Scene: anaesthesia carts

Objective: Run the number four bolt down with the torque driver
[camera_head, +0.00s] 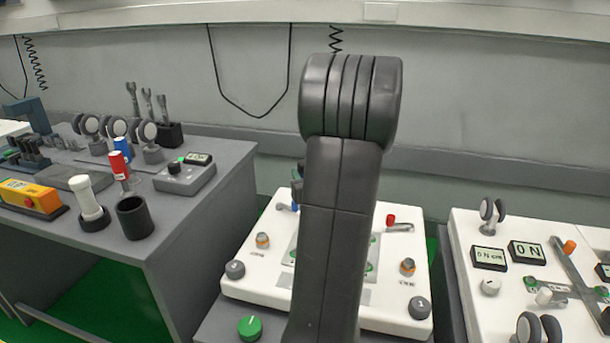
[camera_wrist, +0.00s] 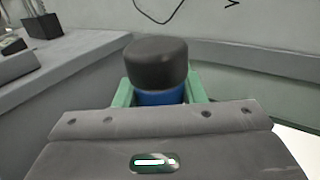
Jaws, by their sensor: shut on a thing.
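My gripper (camera_wrist: 160,98) has green fingers shut on a blue handle with a black, rounded cap, apparently the torque driver (camera_wrist: 157,64). The cap stands above the fingers in the wrist view; its lower part and tip are hidden. In the head view my dark arm stands in front of the white work panel (camera_head: 390,318) and hides its middle, most of the gripper and the driver. Orange-topped fittings (camera_head: 408,267) and grey round knobs (camera_head: 419,307) show at the panel's sides. I cannot make out the number four bolt.
The left grey bench (camera_head: 215,150) holds a black cup (camera_head: 134,217), a white post (camera_head: 88,198), a red-handled tool (camera_head: 119,166) and a small meter (camera_head: 186,174). A white panel (camera_head: 470,232) with displays stands right. A green button (camera_head: 249,328) sits in front.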

